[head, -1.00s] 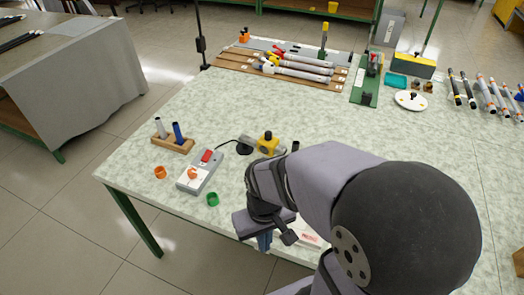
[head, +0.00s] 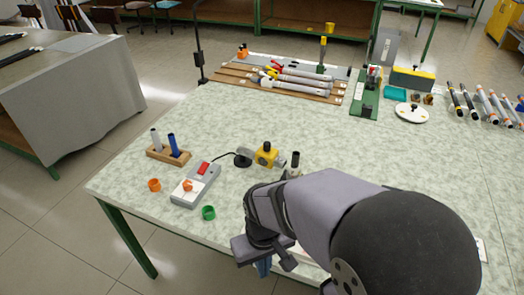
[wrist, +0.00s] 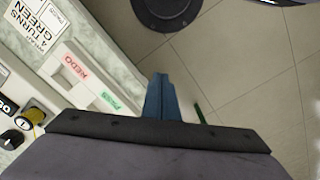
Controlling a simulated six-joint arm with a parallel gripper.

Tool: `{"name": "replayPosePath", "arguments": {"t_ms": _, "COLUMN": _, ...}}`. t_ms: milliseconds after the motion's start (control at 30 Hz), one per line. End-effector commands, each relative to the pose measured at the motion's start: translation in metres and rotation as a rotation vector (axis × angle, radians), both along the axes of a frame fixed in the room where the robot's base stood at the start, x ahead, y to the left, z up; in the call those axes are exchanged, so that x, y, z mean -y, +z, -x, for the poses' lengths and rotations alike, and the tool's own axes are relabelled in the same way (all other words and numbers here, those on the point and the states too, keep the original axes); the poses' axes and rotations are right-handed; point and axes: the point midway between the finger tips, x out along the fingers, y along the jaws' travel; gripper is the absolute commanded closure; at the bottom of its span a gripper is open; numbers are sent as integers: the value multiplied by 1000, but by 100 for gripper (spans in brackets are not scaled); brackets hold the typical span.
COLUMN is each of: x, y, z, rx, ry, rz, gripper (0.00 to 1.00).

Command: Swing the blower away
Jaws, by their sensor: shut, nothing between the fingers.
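What looks like the blower (head: 266,154) stands near the middle front of the table in the head view. It has a yellow block with a black knob, a dark round end on its left and a dark upright piece on its right. A black cable joins it to a grey control box (head: 196,186) with a red switch and an orange knob. My gripper (head: 263,266) is at the table's front edge, nearer the camera than the blower and apart from it. In the wrist view its blue fingers (wrist: 161,97) are together and empty, over the floor.
A wooden block (head: 169,154) holds a white and a blue rod. An orange ring (head: 154,185) and a green ring (head: 208,213) lie beside the control box. Long rods lie on a wooden rack (head: 275,84) behind. The middle of the table is clear.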

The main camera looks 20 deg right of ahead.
Motion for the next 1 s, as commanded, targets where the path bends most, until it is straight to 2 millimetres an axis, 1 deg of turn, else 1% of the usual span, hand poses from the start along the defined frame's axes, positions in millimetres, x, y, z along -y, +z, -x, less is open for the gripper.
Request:
{"name": "replayPosePath", "arguments": {"t_ms": 467, "x": 0, "y": 0, "z": 0, "rx": 0, "ry": 0, "rz": 0, "gripper": 100}}
{"name": "replayPosePath", "arguments": {"t_ms": 500, "x": 0, "y": 0, "z": 0, "rx": 0, "ry": 0, "rz": 0, "gripper": 95}}
{"name": "replayPosePath", "arguments": {"t_ms": 533, "x": 0, "y": 0, "z": 0, "rx": 0, "ry": 0, "rz": 0, "gripper": 88}}
{"name": "replayPosePath", "arguments": {"t_ms": 633, "x": 2, "y": 1, "z": -5, "rx": 14, "ry": -1, "rz": 4, "gripper": 64}}
{"name": "replayPosePath", "arguments": {"t_ms": 667, "x": 3, "y": 2, "z": -9, "rx": 24, "ry": -2, "rz": 6, "gripper": 62}}
{"name": "replayPosePath", "arguments": {"t_ms": 767, "x": 11, "y": 7, "z": -30, "rx": 85, "ry": -1, "rz": 21, "gripper": 62}}
{"name": "replayPosePath", "arguments": {"t_ms": 833, "x": 20, "y": 12, "z": -52, "rx": 148, "ry": -3, "rz": 37, "gripper": 62}}
{"name": "replayPosePath", "arguments": {"t_ms": 867, "x": 26, "y": 12, "z": -60, "rx": 172, "ry": -7, "rz": 46, "gripper": 62}}
{"name": "replayPosePath", "arguments": {"t_ms": 1000, "x": 56, "y": 18, "z": -108, "rx": 323, "ry": -28, "rz": 91, "gripper": 62}}
